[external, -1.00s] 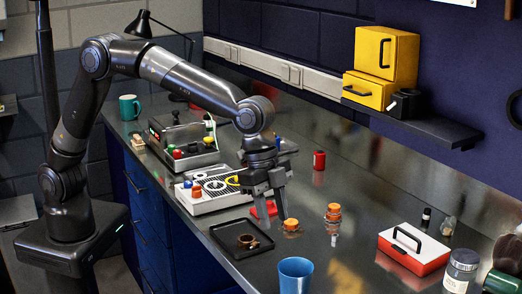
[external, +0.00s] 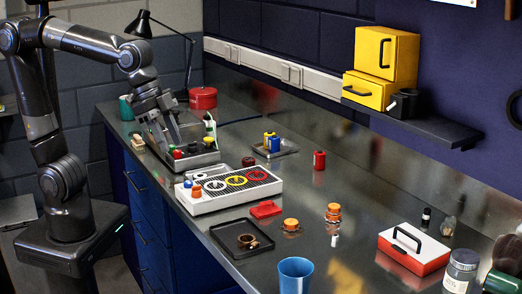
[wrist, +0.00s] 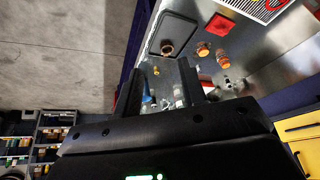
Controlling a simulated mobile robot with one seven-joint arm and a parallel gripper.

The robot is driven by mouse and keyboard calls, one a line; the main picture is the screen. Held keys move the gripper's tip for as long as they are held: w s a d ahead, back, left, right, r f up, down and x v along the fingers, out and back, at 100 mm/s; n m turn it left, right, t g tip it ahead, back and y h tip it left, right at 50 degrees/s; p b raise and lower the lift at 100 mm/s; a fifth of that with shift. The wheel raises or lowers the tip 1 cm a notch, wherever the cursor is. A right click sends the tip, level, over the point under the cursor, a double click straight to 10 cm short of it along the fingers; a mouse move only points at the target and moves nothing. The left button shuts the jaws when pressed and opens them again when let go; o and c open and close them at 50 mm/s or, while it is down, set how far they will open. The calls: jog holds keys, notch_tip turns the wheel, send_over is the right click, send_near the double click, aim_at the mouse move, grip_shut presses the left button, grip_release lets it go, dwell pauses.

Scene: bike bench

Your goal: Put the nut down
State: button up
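A brown metal ring-shaped piece (external: 247,241), which looks like the nut, lies in the black tray (external: 222,231) at the front of the bench. In the wrist view the nut (wrist: 167,47) sits near one end of the tray (wrist: 181,21), well beyond my fingers. Whether the fingers touch the grey box cannot be told.
A white panel with coloured rings (external: 232,190) lies between my gripper and the tray. A red piece (external: 265,209), orange-topped items (external: 291,225) and a blue cup (external: 296,277) stand around the tray. A red-and-white toolbox (external: 413,251) is at right. Bare bench lies between.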

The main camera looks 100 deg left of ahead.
jog(key=s+a+f+n, duration=0.1)
jog(key=s+f, duration=0.1)
jog(key=s, duration=0.4)
jog(key=s+a+f+n, duration=0.1)
jog(key=s+f, duration=0.1)
jog(key=s, duration=0.5)
jog(key=shift+s+a+f+t+y, duration=0.15)
jog(key=shift+a+f+t+y, duration=0.15)
jog(key=shift+a+f+t, duration=0.1)
jog(key=shift+r, duration=0.1)
